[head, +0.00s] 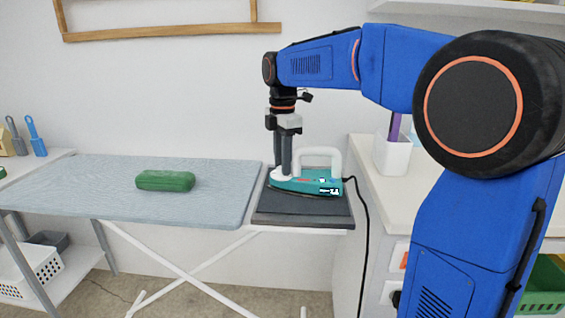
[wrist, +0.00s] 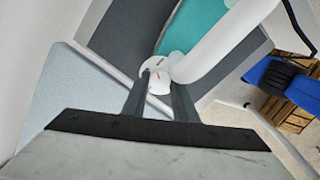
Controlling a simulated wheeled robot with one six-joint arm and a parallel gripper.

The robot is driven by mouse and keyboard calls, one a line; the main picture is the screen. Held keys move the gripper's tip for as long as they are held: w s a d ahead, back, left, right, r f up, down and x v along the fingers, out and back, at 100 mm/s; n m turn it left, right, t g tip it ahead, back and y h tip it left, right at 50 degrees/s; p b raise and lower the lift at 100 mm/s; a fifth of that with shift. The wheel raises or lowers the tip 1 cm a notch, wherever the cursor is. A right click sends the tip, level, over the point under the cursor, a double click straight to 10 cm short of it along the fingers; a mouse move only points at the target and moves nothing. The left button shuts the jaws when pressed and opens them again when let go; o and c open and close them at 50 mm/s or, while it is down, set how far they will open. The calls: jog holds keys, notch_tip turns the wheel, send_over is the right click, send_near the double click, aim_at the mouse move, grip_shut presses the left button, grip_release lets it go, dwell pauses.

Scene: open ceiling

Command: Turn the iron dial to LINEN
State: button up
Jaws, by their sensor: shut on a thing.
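The teal iron (head: 312,184) with a white handle stands on a dark rest pad (head: 300,211) at the right end of the ironing board. My gripper (head: 285,172) points straight down over the iron's left end. In the wrist view my gripper (wrist: 160,96) has its two fingers on either side of the white round dial (wrist: 154,75), shut on it. The iron's teal body (wrist: 190,25) and white handle (wrist: 225,42) lie beside the dial.
A green case (head: 165,181) lies on the light blue ironing board (head: 90,185). A black cord (head: 363,225) hangs from the iron's right side. A white counter (head: 405,205) with a white holder (head: 392,155) stands to the right. The wall is behind the board.

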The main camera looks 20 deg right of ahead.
jog(key=shift+m, duration=0.3)
jog(key=m, duration=0.5)
jog(key=shift+m, duration=0.3)
jog(key=m, duration=0.6)
dwell(0.5)
jog(key=o, duration=1.1)
notch_tip(320, 180, up, 17)
jog(key=shift+r, duration=0.2)
